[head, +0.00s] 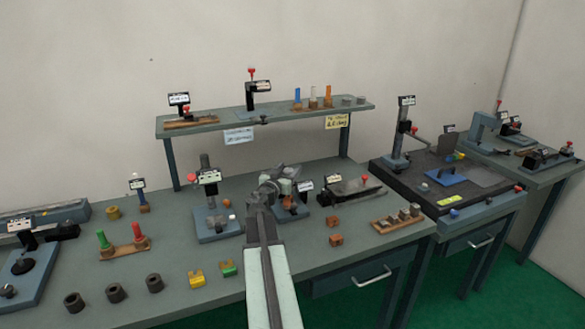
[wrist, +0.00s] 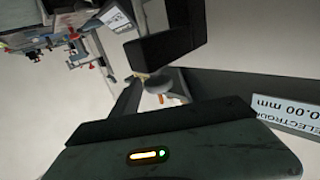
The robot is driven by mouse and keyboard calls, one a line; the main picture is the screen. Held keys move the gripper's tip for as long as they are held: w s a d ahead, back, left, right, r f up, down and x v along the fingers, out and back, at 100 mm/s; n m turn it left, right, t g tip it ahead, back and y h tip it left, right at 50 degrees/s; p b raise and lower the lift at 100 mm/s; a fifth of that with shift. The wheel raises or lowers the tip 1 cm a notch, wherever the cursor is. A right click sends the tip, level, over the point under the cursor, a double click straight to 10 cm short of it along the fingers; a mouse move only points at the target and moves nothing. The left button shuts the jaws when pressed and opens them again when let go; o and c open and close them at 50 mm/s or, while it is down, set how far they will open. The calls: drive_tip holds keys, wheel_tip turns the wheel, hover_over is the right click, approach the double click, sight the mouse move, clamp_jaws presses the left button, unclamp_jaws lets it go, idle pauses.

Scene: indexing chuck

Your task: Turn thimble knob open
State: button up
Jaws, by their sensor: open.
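My gripper (head: 272,186) is open at the middle of the bench, by a small device with a grey block and an orange-brown part (head: 291,203). My arm hides part of this device in the head view. In the wrist view a small grey rounded part (wrist: 168,80) with an orange tip shows beyond the dark jaws; it may be the thimble knob, but I cannot tell for sure. I cannot tell whether the jaws touch or surround it.
A gauge stand (head: 210,195) stands left of my gripper, and a black fixture (head: 352,190) lies to the right. Orange-brown blocks (head: 336,240) and yellow and green blocks (head: 197,279) lie in front. A raised shelf (head: 225,124) spans the back.

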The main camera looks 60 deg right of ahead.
drive_tip(key=d, duration=0.2)
drive_tip(key=shift+w+d, duration=0.2)
drive_tip(key=shift+d, duration=0.2)
drive_tip(key=shift+c, duration=0.3)
clamp_jaws()
drive_tip(key=shift+t, duration=0.3)
